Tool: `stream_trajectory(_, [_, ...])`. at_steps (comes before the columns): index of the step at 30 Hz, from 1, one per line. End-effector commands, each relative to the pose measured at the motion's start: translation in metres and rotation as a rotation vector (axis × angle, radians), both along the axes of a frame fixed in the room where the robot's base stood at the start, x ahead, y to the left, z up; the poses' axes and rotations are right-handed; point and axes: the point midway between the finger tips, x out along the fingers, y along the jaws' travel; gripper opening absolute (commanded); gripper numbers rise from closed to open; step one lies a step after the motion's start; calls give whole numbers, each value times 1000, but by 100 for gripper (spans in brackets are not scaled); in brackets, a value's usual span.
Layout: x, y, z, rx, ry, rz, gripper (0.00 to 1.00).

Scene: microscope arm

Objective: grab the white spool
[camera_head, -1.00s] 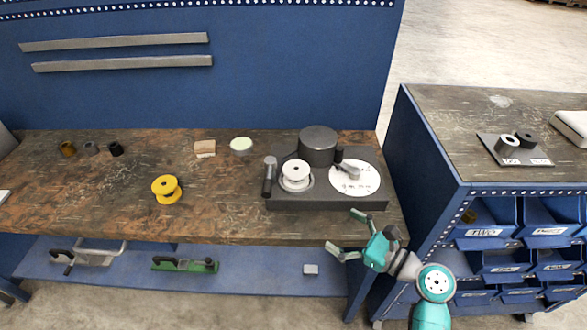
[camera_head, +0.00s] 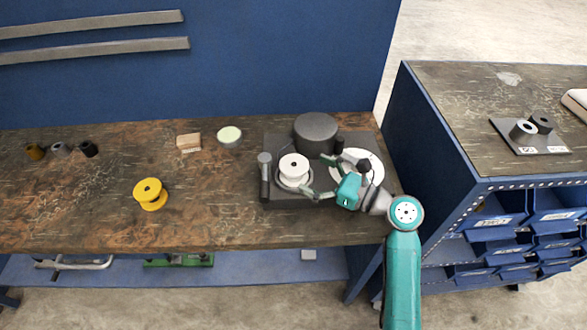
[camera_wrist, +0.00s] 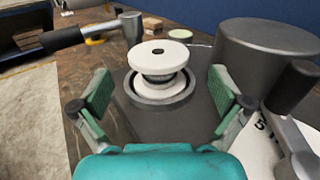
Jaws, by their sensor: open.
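The white spool (camera_head: 293,168) stands upright in a round grey seat on the dark machine base (camera_head: 285,201). In the wrist view the white spool (camera_wrist: 160,60) is straight ahead, with a dark hole in its top. My gripper (camera_head: 318,176) is open, just right of the spool in the head view. In the wrist view my gripper's green finger pads (camera_wrist: 160,92) stand apart, one to each side and nearer the camera than the spool. Nothing is between the pads, and they do not appear to touch the spool.
A large dark cylinder (camera_head: 316,131) stands behind the spool, and a lever handle (camera_head: 264,175) stands to its left. A white dial (camera_head: 366,172) lies under my gripper's right side. A yellow spool (camera_head: 150,194) stands on the open bench to the left.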

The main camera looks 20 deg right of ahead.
Motion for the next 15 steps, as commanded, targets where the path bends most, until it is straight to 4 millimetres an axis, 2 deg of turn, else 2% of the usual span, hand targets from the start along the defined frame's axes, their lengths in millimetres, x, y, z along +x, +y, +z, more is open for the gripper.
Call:
stream_trajectory(5, [8, 7, 0, -1, 1, 0, 100])
stream_trajectory(15, [40, 34, 2, -1, -1, 2, 100])
